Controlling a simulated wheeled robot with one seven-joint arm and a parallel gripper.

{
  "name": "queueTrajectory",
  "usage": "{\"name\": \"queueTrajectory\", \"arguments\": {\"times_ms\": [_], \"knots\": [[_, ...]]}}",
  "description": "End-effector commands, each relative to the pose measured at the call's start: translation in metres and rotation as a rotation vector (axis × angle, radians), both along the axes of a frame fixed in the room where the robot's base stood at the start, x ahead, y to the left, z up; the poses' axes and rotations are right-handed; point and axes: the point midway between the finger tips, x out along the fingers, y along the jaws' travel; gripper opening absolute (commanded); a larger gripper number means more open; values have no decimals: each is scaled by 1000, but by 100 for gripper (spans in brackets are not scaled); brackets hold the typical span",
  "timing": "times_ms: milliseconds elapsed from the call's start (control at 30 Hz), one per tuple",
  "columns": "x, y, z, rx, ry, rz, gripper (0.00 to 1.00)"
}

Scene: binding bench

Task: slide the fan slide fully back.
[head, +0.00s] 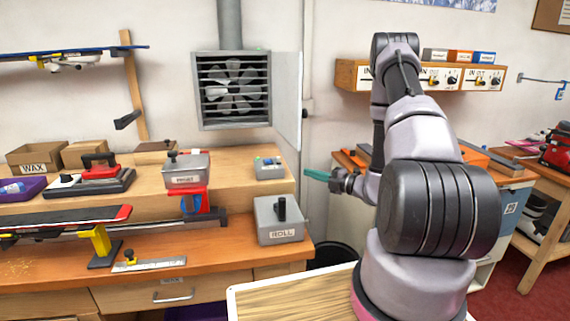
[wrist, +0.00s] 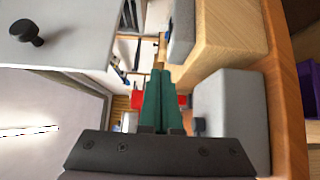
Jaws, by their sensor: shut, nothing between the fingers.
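The wall fan (head: 234,88) sits in a grey louvred housing under a duct. A pale upright panel (head: 288,95) stands out at its right side. A grey panel with a black knob (wrist: 27,32) shows at the upper left of the wrist view; I cannot tell for sure that it is the same panel. No part is marked as the fan slide. My gripper (head: 317,175) has teal fingers, shut and empty, right of a small grey box (head: 269,167) and below the fan panel. The fingers also show in the wrist view (wrist: 158,82), touching nothing that I can see.
A grey box labelled ROLL (head: 280,220) stands at the bench's right end. A waxing bench holds a red and black board (head: 65,217) and clamps to the left. A wall shelf (head: 365,75) is behind my arm. There is open air between my gripper and the fan.

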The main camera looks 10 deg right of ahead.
Motion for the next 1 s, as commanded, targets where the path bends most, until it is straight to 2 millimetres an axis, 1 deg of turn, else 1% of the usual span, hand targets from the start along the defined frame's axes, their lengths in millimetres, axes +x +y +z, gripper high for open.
{"name": "queueTrajectory", "arguments": {"times_ms": [333, 467, 567, 667, 900, 967, 1000], "knots": [[1, -1, -1, 3, 3, -4, 0], [6, 5, -1, 2, 2, -2, 0], [16, 14, -1, 2, 1, 0, 0], [30, 28, -1, 1, 0, 2, 0], [68, 63, -1, 1, -1, 2, 0], [76, 71, -1, 2, 1, 1, 0], [84, 67, -1, 0, -1, -2, 0]]}}
